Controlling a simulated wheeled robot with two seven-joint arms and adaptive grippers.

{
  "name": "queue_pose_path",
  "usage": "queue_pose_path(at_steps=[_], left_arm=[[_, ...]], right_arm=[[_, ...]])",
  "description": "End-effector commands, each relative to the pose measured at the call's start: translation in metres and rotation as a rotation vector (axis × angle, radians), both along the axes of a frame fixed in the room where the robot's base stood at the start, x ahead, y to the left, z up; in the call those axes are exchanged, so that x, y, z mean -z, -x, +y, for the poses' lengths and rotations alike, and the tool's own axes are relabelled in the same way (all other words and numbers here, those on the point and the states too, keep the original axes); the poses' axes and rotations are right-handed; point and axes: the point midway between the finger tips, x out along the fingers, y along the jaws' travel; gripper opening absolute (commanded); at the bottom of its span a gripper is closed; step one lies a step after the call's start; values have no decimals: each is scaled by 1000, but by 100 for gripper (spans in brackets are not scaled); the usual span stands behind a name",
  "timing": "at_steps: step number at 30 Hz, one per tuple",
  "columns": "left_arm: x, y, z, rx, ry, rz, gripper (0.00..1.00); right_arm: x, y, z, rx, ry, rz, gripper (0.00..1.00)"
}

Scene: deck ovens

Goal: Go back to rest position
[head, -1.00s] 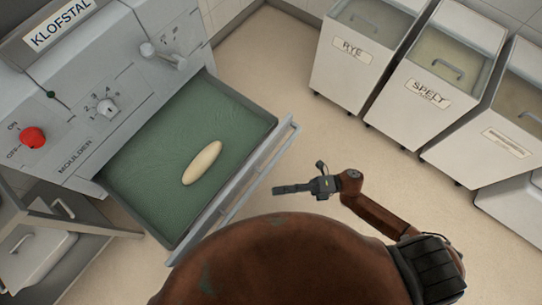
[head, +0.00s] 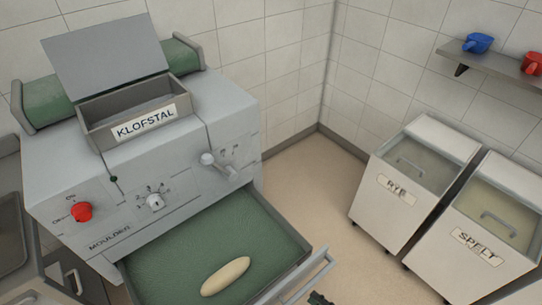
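My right gripper (head: 319,299) shows only as a small dark piece at the bottom edge of the head view, just right of the drawer's front rail. Its fingers are mostly cut off, so I cannot tell whether it is open or shut. My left gripper is not in view. A pale, long dough piece (head: 225,277) lies on the green bed of the pulled-out tray (head: 190,247) of the moulder (head: 185,165). The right gripper is apart from the dough.
The moulder has a red knob (head: 82,212), a dial (head: 155,202) and a lever (head: 213,163). The RYE bin (head: 385,215) and SPELT bin (head: 463,255) stand at right. A wall shelf (head: 490,65) holds a blue scoop (head: 478,43) and a red scoop (head: 533,64). Floor between is clear.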

Motion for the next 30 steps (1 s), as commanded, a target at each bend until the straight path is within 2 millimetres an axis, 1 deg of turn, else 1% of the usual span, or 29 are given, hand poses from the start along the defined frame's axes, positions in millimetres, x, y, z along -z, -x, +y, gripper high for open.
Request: queue_pose_path(at_steps=[1, 2, 3, 4, 5, 6, 8, 9, 11, 12, 14, 15, 17, 18, 20, 21, 23, 24, 29, 30], left_arm=[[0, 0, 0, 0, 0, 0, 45], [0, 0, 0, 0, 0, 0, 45], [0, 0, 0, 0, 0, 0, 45], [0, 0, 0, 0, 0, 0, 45], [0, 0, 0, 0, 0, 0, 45], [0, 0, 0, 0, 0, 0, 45], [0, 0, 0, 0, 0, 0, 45], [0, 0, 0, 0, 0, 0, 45], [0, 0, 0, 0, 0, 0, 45], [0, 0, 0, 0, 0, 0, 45], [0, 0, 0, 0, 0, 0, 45], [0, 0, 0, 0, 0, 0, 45], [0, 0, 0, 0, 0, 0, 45], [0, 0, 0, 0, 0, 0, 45], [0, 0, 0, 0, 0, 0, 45], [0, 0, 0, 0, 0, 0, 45], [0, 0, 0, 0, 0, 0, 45], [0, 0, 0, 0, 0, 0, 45], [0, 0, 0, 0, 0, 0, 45], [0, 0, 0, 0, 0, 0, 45]], right_arm=[[29, -7, -22, 127, -18, 117, 17], [46, -9, -36, 200, -27, 185, 17], [69, -10, -54, 293, -41, 275, 17], [87, -7, -68, 361, -51, 342, 17], [104, -3, -80, 427, -63, 408, 17], [127, 5, -97, 513, -79, 493, 17], [160, 23, -119, 636, -104, 620, 17], [182, 39, -133, 716, -119, 703, 17], [212, 66, -150, 830, -143, 824, 17], [231, 86, -159, 904, -160, 903, 17], [257, 119, -170, 1010, -184, 1021, 17], [272, 144, -176, 1078, -199, 1097, 17], [292, 178, -181, 1172, -218, 1204, 17], [302, 201, -182, 1228, -231, 1269, 17], [315, 232, -183, 1303, -245, 1355, 17], [321, 250, -182, 1345, -254, 1407, 17], [330, 278, -179, 1405, -263, 1479, 17], [334, 294, -177, 1443, -271, 1524, 17], [345, 358, -164, 1575, -288, 1693, 17], [346, 373, -160, 1607, -293, 1734, 17]])
